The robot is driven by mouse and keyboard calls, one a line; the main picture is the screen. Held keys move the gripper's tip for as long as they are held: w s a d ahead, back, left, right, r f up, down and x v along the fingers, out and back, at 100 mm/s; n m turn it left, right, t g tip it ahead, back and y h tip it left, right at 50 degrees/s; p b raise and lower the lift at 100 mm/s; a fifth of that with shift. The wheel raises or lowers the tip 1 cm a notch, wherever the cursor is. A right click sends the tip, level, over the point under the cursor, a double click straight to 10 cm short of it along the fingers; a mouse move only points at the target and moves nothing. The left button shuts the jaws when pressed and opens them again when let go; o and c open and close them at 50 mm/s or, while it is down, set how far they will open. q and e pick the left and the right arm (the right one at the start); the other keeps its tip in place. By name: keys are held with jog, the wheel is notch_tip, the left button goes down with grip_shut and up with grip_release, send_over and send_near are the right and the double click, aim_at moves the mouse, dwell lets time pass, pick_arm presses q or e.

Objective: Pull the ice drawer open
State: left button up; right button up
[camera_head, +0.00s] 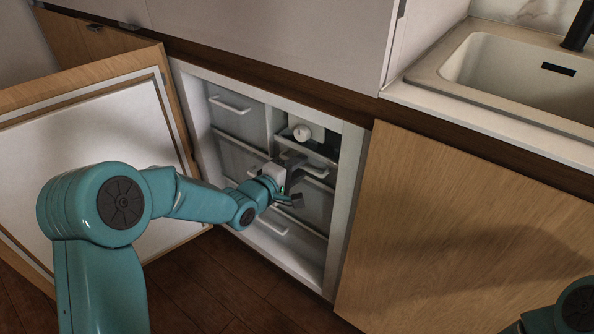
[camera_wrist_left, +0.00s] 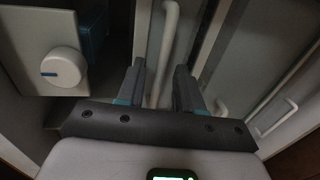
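An open compartment (camera_head: 345,215) under the counter holds several grey drawers with white bar handles. No drawer is marked as the ice drawer. My left gripper (camera_head: 292,182) is at the right-hand drawers, just below the knob; it hides part of them. In the left wrist view, my left gripper (camera_wrist_left: 157,88) is open, its dark fingers apart. A white bar handle (camera_wrist_left: 168,40) runs between the fingers in that picture; I cannot tell whether they touch it. The drawers look shut. My right gripper is out of view; only part of my right arm shows at bottom right.
The compartment's wooden door (camera_head: 85,150) stands open on the left. A white knob (camera_head: 302,133) sits above the right-hand drawers and also shows in the left wrist view (camera_wrist_left: 63,67). A wooden cabinet front (camera_head: 450,220) is on the right, below the sink (camera_head: 515,75).

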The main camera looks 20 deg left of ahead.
pick_arm(q)
jog(key=shift+w, duration=0.15)
grip_shut()
dwell(1.4)
